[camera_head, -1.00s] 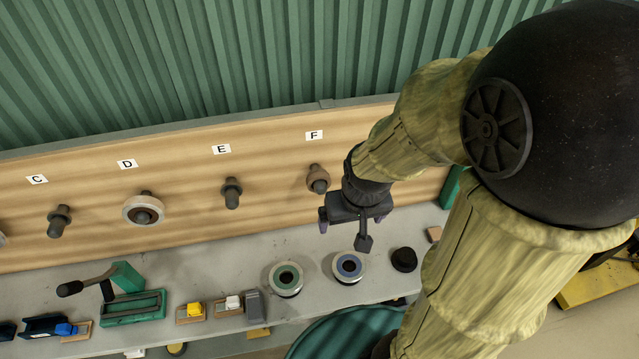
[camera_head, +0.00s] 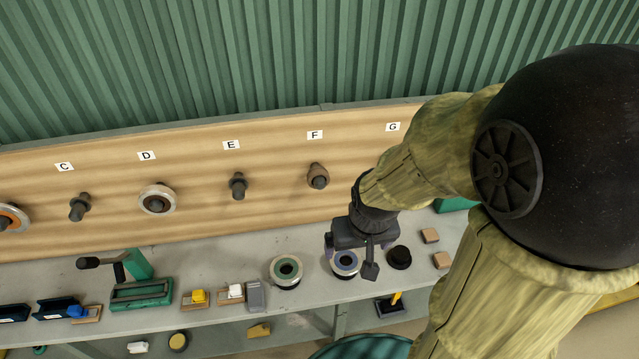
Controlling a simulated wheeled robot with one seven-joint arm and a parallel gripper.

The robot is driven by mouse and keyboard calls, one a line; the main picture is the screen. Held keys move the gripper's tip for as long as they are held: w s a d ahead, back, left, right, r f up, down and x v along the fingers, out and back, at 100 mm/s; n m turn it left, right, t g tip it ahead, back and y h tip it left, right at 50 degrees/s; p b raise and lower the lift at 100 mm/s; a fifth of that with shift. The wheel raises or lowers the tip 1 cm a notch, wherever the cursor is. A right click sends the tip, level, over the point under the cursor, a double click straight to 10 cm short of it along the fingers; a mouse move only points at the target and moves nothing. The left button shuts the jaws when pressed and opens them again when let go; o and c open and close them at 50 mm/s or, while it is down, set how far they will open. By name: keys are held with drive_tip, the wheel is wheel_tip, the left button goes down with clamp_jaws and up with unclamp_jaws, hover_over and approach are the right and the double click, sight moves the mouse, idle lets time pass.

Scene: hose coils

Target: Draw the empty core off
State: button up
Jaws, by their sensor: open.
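A short brown empty core (camera_head: 317,172) sits around the dark peg under label F on the wooden board. My gripper (camera_head: 359,246) is open, with its two fingers spread left and right. It is below and to the right of the core in the picture, clearly apart from it, over the bench. My gripper partly hides the blue-centred spool (camera_head: 347,262) on the bench.
Pegs C (camera_head: 79,207) and E (camera_head: 238,186) are bare. Peg D carries a pale ring-shaped coil (camera_head: 157,199). On the grey bench (camera_head: 225,258) are a green-centred spool (camera_head: 286,271), a black round piece (camera_head: 399,257), a green lever tool (camera_head: 141,292) and small blocks.

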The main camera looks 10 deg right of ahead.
drive_tip(key=s+b+x, duration=0.2)
drive_tip(key=b+x, duration=0.6)
drive_tip(key=b, duration=0.1)
drive_tip(key=s+f+b+x, duration=0.1)
drive_tip(key=s+b+x, duration=0.1)
drive_tip(key=b+x, duration=0.7)
drive_tip(key=shift+f, duration=0.2)
drive_tip(key=shift+w+r, duration=0.1)
drive_tip(key=shift+w, duration=0.05)
